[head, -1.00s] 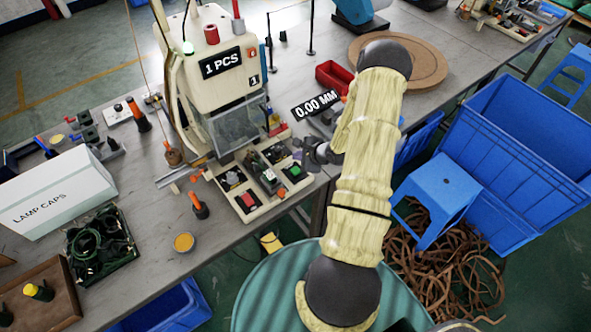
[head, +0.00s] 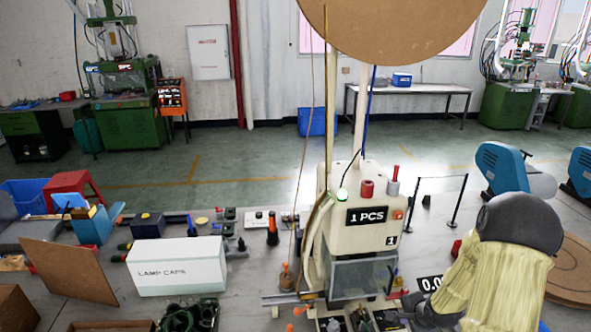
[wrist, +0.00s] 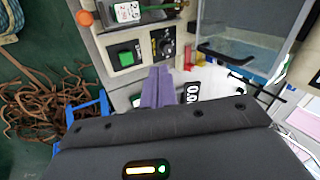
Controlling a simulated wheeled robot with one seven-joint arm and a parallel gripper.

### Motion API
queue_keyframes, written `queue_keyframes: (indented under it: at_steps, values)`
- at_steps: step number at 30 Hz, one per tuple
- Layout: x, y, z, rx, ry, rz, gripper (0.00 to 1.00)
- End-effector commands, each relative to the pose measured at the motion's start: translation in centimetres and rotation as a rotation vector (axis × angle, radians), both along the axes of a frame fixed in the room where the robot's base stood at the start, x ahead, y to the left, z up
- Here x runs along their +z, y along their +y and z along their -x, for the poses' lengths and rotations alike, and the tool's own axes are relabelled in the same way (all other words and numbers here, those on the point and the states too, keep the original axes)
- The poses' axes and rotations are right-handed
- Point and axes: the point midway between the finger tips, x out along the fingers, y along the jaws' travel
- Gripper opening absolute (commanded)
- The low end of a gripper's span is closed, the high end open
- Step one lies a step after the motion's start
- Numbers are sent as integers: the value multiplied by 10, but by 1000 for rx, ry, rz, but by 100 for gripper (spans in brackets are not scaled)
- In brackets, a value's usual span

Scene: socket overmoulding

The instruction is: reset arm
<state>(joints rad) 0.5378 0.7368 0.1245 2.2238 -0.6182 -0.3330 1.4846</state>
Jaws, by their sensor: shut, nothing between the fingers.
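My gripper (wrist: 157,74) is shut, its two purple-grey fingers together with nothing between them in the wrist view. It hovers near the front right of the cream moulding machine (head: 366,238), by the control panel with the green button (wrist: 125,57). In the head view the dark gripper (head: 410,303) shows low at the machine's right side, and my arm hides what lies behind it. The machine carries a "1 PCS" sign and a lit green lamp. I cannot tell whether the fingertips touch anything.
The white lamp caps box (head: 178,268) stands left of the machine, near a tray of green parts (head: 188,316). A 0.00 mm readout (wrist: 192,93) sits close to the fingers. A brown strip pile (wrist: 45,110) lies on the floor. A clear guard (wrist: 250,38) is beside the panel.

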Motion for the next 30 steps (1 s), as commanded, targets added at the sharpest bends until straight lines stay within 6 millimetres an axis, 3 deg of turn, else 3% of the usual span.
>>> queue_keyframes:
  at_steps: [1, 8, 18, 24, 30]
  values:
    - [17, 10, 3, 72, 13, 64, 0]
    - [73, 50, 35, 400, 108, 306, 0]
    - [139, 118, 112, 919, 210, 502, 0]
    - [159, 147, 155, 1169, 222, 530, 0]
    - [161, 152, 164, 1223, 223, 531, 0]
